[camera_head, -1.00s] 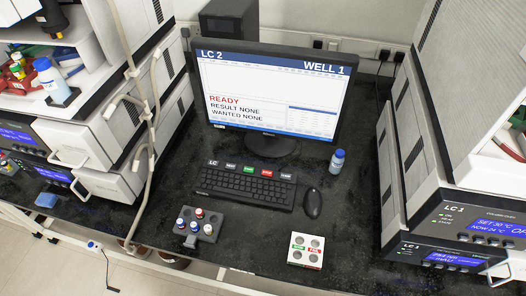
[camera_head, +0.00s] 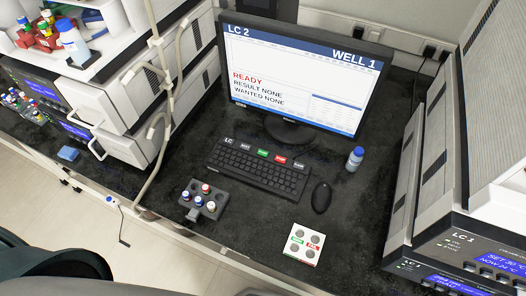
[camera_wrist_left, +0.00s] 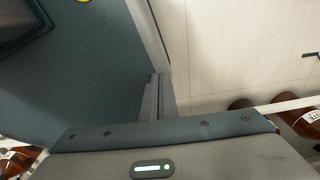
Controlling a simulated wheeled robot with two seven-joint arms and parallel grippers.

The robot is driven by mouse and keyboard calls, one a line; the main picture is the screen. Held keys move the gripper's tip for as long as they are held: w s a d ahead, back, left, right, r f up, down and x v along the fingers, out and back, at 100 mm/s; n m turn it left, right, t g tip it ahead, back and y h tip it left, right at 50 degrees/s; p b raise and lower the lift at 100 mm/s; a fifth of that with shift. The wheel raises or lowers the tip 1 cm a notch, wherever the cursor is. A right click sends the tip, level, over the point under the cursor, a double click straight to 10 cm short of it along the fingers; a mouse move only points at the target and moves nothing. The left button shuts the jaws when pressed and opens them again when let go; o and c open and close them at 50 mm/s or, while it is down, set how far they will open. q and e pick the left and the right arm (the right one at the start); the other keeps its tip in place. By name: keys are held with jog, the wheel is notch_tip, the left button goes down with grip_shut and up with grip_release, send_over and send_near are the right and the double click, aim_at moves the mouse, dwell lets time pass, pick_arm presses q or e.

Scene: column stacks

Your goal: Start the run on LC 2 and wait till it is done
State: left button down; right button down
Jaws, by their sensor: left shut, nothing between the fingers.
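The monitor (camera_head: 300,85) in the head view reads LC 2, WELL 1, READY, RESULT NONE and WANTED NONE. Above the keyboard (camera_head: 258,174) is a row of labelled keys, with a green key (camera_head: 263,153) and a red key (camera_head: 280,159) among dark ones. The small print on them is hard to read. My left gripper (camera_wrist_left: 156,96) shows in the left wrist view, shut and empty over the pale floor, apart from the keys. It is not visible in the head view, where only part of my arm shows at the lower left. My right gripper is not in view.
A white tray (camera_head: 304,244) with green and red labels is in front. A mouse (camera_head: 321,197) and a blue-capped bottle (camera_head: 354,159) are on the right. Instrument stacks flank the bench.

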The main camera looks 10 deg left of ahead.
pick_arm(q)
jog(key=w+d+r+t+p, duration=0.1)
jog(key=w+d+r+p, duration=0.2)
jog(key=w+r, duration=1.4)
jog(key=w+r+t+p, duration=0.2)
jog(key=w+r+p, duration=0.1)
jog(key=r, duration=2.8)
jog(key=w+d+r+m+t+h, duration=0.1)
jog(key=w+d+r+m, duration=0.15)
jog(key=w, duration=0.45)
jog(key=w+d+r+m+t+h, duration=0.1)
jog(key=w+d+m+h, duration=0.1)
jog(key=w+d, duration=0.3)
jog(key=w+d+r+m+t+h, duration=0.1)
jog(key=w+d+r+m, duration=0.15)
jog(key=w, duration=0.55)
jog(key=w+r+m, duration=0.2)
jog(key=w+m, duration=0.1)
jog(key=w, duration=0.3)
jog(key=w+r+m+h, duration=0.1)
jog(key=w+r+m, duration=0.2)
jog(key=w, duration=0.3)
jog(key=shift+a+r+m+t, duration=0.3)
jog(key=shift+r, duration=0.05)
